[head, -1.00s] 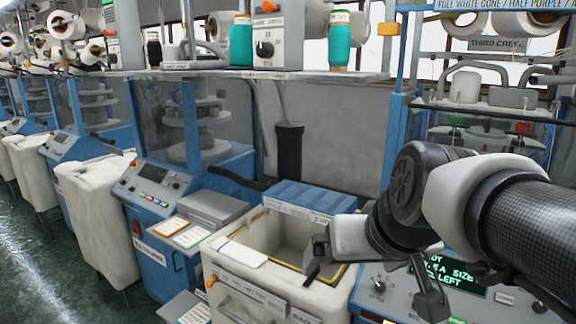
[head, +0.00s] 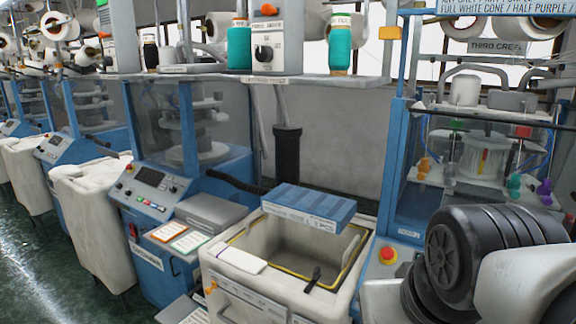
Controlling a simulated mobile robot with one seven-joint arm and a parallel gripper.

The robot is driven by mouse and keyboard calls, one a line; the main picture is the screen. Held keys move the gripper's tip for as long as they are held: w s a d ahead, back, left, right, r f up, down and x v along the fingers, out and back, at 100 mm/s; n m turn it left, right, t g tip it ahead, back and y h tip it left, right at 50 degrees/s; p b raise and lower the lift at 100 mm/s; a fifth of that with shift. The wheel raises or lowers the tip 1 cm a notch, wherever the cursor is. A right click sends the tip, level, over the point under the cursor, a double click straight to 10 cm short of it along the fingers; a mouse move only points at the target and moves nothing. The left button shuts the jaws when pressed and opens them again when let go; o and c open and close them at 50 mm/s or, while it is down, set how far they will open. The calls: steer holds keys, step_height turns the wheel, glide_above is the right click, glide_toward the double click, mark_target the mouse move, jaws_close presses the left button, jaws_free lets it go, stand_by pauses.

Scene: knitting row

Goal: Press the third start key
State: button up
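The machine on the right (head: 395,160) carries a sign (head: 495,47) that starts with "THIRD". A red button on a yellow base (head: 387,255) shows at the left end of its front. The rest of its control panel, with its display and keys, is hidden behind my arm or below the picture edge, so I cannot see a third start key. My arm fills the lower right corner. My gripper's fingers cannot be made out; they seem hidden or out of the picture.
An open bin (head: 240,262) with a yellow-lined rim stands left of my arm, with a small dark piece (head: 313,278) at its front rim. Another machine's keypad (head: 150,190) is further left. A shelf (head: 270,78) with teal cones runs above.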

jaws_close()
stand_by(1.0)
